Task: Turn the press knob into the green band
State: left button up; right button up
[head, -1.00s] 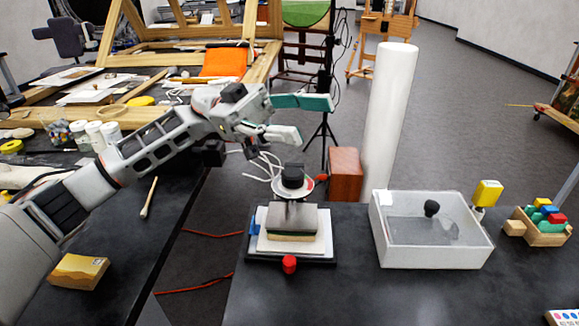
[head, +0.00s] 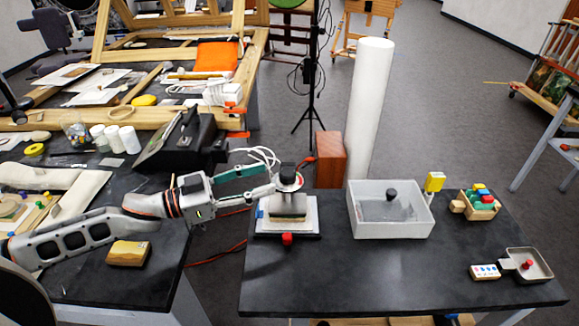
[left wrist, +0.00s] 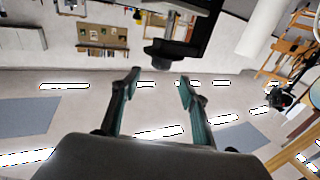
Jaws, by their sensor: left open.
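The press (head: 289,208) stands at the left end of the right-hand table, with a black knob (head: 288,171) on top. A pale round dial with red and green marks (head: 291,184) sits under the knob, partly hidden by it. My left gripper (head: 268,177) is open at the left of the knob, at about its height, with teal finger pads. I cannot tell whether a finger touches the knob or dial. In the left wrist view the open fingers (left wrist: 157,80) have a dark shape (left wrist: 178,50) beyond their tips, which I cannot identify for sure. My right gripper is not in view.
A red knob (head: 287,239) sits at the press's front. A reddish box (head: 330,158) and tall white roll (head: 370,110) stand behind. The table front is clear.

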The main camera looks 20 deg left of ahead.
aim_at(280, 178)
pick_arm(q)
jog(key=shift+f+p+x, duration=0.2)
jog(key=shift+p+x, duration=0.05)
jog(key=shift+x, duration=0.95)
jog(key=shift+f+p+x, duration=0.2)
jog(key=shift+p+x, duration=0.1)
jog(key=shift+x, duration=0.9)
jog(key=shift+f+p+x, duration=0.2)
jog(key=shift+p+x, duration=0.05)
jog(key=shift+x, duration=0.9)
jog(key=c, duration=1.1)
